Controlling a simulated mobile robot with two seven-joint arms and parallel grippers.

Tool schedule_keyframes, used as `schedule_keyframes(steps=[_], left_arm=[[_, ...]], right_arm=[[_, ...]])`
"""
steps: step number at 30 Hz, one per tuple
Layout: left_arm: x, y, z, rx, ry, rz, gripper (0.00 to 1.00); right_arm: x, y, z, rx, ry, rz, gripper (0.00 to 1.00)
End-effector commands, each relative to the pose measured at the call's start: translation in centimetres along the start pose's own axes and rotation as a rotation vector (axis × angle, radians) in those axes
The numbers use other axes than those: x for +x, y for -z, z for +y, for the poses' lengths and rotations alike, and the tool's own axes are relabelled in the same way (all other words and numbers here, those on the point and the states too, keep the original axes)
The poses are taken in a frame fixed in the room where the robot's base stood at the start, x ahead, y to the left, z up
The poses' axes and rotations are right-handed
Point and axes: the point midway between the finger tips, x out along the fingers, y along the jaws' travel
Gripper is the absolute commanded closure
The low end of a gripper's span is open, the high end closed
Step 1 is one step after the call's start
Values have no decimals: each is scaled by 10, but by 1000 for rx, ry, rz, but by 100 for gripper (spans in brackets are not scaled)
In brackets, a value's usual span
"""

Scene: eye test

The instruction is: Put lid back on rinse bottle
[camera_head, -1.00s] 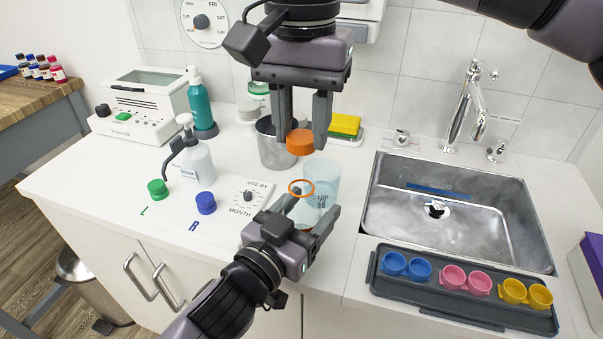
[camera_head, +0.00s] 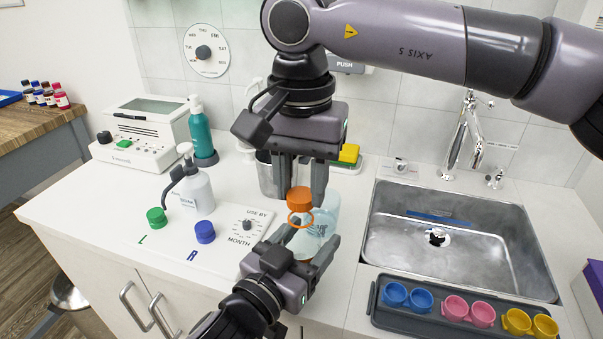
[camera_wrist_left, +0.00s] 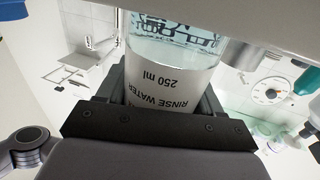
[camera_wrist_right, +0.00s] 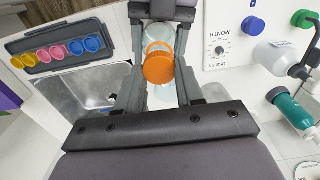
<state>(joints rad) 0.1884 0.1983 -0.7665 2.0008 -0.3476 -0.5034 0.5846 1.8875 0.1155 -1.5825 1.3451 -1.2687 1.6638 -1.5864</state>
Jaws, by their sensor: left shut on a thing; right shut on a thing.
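The orange lid (camera_head: 300,198) is gripped between the fingers of my right gripper (camera_head: 299,190). It also shows in the right wrist view (camera_wrist_right: 159,65). Just below it in the head view is the orange ring (camera_head: 300,219) at the top of the clear rinse bottle. Whether lid and bottle touch, I cannot tell. My left gripper (camera_head: 309,243) is shut on the bottle's body from the front. The left wrist view shows the rinse bottle (camera_wrist_left: 170,85) between the fingers, its "RINSE WATER 250 ml" label upside down there.
A pale blue clear vessel (camera_head: 328,208) stands close behind the bottle. A metal container (camera_head: 267,176) is behind my right gripper. A soap bottle (camera_head: 195,190), green cap (camera_head: 157,218) and blue cap (camera_head: 205,232) are left. The sink (camera_head: 455,235) and cup tray (camera_head: 440,328) are right.

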Motion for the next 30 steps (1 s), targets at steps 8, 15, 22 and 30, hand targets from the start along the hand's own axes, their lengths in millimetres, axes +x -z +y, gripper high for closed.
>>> schedule_keyframes(steps=[8, 15, 22, 30], left_arm=[[0, 0, 0, 0, 0, -1, 89], [0, 0, 0, 0, 0, -1, 89], [0, 0, 0, 0, 0, -1, 89], [0, 0, 0, 0, 0, -1, 89]], right_arm=[[8, 0, 0, 1, 0, 0, 91], [8, 0, 0, 1, 0, 0, 91], [9, 0, 0, 1, -1, 0, 91], [14, 0, 0, 1, -1, 0, 91]])
